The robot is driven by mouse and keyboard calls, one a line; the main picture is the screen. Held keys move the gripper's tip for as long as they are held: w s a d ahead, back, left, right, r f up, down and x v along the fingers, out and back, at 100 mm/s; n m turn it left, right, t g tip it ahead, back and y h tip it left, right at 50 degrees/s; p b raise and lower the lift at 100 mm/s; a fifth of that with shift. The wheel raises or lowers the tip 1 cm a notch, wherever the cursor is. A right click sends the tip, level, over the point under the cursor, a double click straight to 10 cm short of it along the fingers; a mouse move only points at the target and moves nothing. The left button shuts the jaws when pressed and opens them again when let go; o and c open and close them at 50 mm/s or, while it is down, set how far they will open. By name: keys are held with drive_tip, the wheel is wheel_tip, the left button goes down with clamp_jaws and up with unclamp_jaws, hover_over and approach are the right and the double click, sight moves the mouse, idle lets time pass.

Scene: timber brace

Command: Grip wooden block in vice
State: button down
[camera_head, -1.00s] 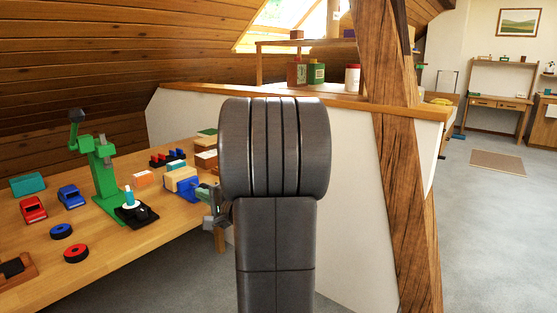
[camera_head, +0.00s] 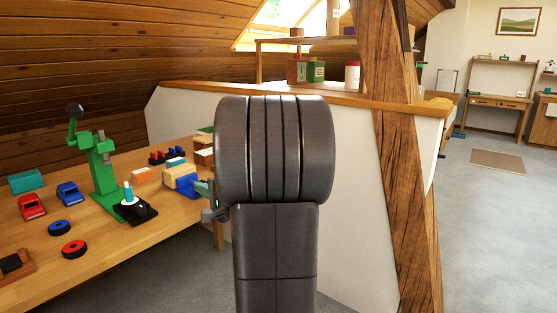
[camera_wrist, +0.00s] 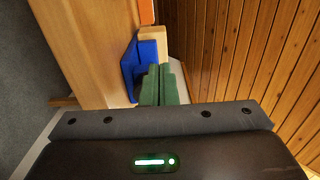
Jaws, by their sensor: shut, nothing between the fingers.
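The blue vice (camera_head: 187,186) stands near the right end of the workbench, and it also shows in the wrist view (camera_wrist: 131,66). The pale wooden block (camera_head: 176,175) sits at the vice, and in the wrist view (camera_wrist: 153,38) it lies just beyond the blue part. I cannot tell how firmly it is held. My gripper's green fingers (camera_wrist: 161,84) are shut and empty, pointing at the vice and block. In the head view my gripper (camera_head: 204,188) is just right of the vice, partly hidden by my arm. Whether the fingers touch the vice is unclear.
A white half wall (camera_head: 345,200) and a timber post (camera_head: 398,160) stand to the right. Open floor lies beyond.

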drive_tip(key=shift+s+a, duration=0.1)
drive_tip(key=shift+s, duration=0.05)
drive_tip(key=b+v, duration=0.2)
drive_tip(key=v, duration=0.4)
idle(0.3)
